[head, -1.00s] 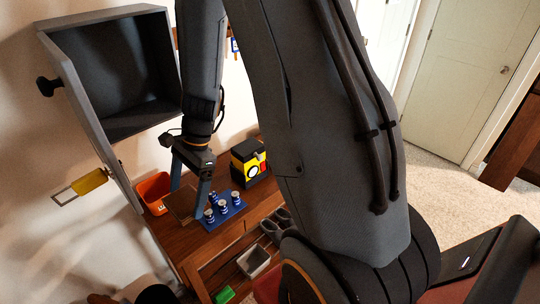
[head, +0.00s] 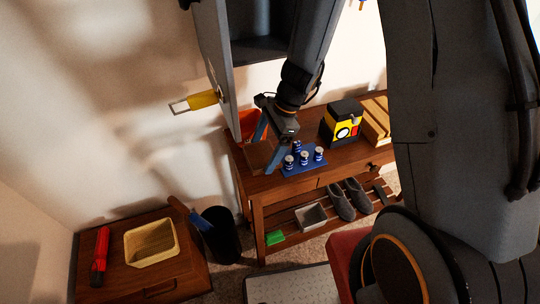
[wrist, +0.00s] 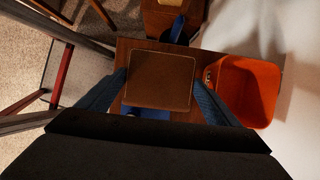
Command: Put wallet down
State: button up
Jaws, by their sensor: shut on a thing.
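The wallet (head: 258,157) is a flat brown rectangle above the left end of the wooden bench top (head: 300,187). My gripper (head: 265,152) reaches down from above and is shut on it, one finger at each side. In the wrist view the wallet (wrist: 160,80) lies flat between the two blue fingers of my gripper (wrist: 160,88), its upper face fully in sight. I cannot tell whether its underside touches the bench top.
An orange bin (head: 249,122) stands close behind the wallet. A blue tray (head: 309,168) with several small cans is just right, then a yellow-black box (head: 343,122). A grey cabinet door (head: 212,50) hangs open above. A side table (head: 190,265) with a yellow basket (head: 150,261) stands left.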

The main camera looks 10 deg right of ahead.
aim_at(267, 153)
jog(key=shift+f, duration=1.75)
jog(key=shift+f, duration=0.15)
jog(key=o, duration=1)
